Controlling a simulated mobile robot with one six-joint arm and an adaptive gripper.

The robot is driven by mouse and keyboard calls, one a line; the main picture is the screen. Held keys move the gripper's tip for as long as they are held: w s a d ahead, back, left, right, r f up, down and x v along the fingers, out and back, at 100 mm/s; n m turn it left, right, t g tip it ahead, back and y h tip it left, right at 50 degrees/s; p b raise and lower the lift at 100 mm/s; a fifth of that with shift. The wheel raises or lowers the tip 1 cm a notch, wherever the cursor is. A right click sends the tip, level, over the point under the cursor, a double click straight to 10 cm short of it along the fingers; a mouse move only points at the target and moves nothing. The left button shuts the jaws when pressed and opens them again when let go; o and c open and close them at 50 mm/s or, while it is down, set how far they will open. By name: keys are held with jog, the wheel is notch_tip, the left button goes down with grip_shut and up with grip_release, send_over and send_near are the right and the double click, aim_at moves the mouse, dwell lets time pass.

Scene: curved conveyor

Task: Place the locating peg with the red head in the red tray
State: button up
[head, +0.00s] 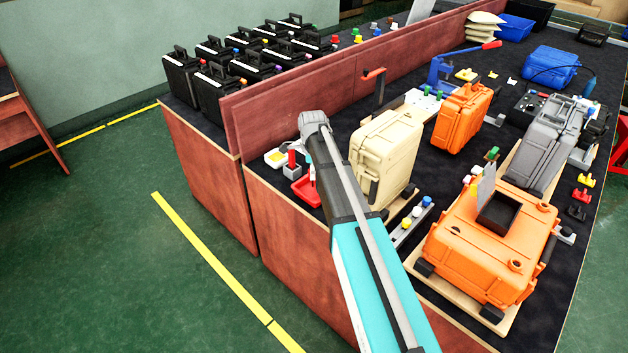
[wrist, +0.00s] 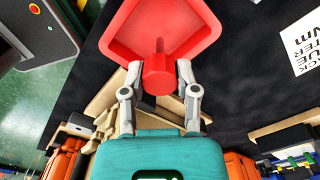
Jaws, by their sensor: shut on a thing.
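In the wrist view my gripper (wrist: 160,78) has its two fingers closed on the sides of the red head of the locating peg (wrist: 158,76). The tray is shallow with sloped walls and fills the top of that view. I cannot tell whether the peg's tip touches its floor. In the head view the red tray (head: 306,192) lies near the table's left front edge, left of my arm. My arm largely hides the gripper there.
A beige case (head: 385,150) stands right of my arm. A large orange case (head: 485,240) with a dark open box on it is at the front right. A white-and-yellow item (head: 276,157) lies beside the tray. A reddish partition (head: 290,95) runs behind.

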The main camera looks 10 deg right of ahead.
jog(key=shift+f+b, duration=1.1)
jog(key=shift+f, duration=0.3)
jog(key=shift+f, duration=0.15)
jog(key=o, duration=1)
jog(key=shift+r, duration=0.25)
notch_tip(320, 180, up, 12)
jog(key=p, duration=1.2)
jog(key=shift+s, duration=0.1)
jog(key=shift+f, duration=0.1)
